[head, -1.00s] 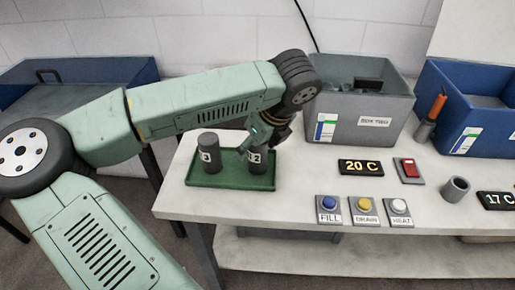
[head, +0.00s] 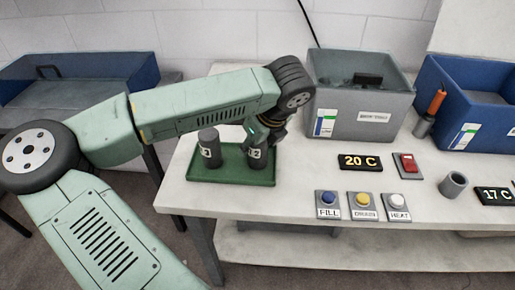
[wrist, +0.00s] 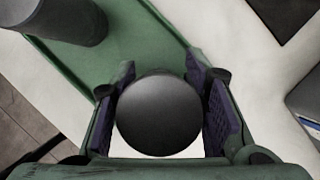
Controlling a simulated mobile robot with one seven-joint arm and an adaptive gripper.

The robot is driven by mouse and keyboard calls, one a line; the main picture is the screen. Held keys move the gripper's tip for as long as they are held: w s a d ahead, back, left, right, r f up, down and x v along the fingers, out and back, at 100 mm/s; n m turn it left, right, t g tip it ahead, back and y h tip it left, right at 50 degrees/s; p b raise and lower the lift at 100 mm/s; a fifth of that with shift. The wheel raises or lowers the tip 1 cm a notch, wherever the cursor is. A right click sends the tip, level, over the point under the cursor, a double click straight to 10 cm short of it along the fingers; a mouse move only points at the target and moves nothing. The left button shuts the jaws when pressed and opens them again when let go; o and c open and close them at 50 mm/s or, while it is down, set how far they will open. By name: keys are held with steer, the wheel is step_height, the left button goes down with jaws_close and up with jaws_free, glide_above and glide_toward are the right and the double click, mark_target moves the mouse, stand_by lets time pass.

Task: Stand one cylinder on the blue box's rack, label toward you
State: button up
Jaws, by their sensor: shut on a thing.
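Two dark grey cylinders with white labels stand upright on a green tray (head: 228,178) at the table's left end. The left cylinder (head: 209,150) is free. My gripper (head: 262,138) is shut on the right cylinder (head: 257,160), which still appears to be on the tray. In the wrist view, that cylinder's round dark top (wrist: 160,115) lies between the two purple finger pads of my gripper (wrist: 162,108); the other cylinder (wrist: 65,15) is at upper left. A blue box (head: 475,115) stands at the right, partly cut off. No rack can be made out inside it.
A grey box (head: 360,120) stands between tray and blue box. An orange-handled tool (head: 434,108) stands in a holder by the blue box. Buttons (head: 362,203), a 20 C display (head: 360,162), a red switch (head: 407,165) and a grey cup (head: 453,185) occupy the front.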

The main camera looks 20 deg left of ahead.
jaws_close()
steer(key=shift+r, duration=0.1)
stand_by(0.3)
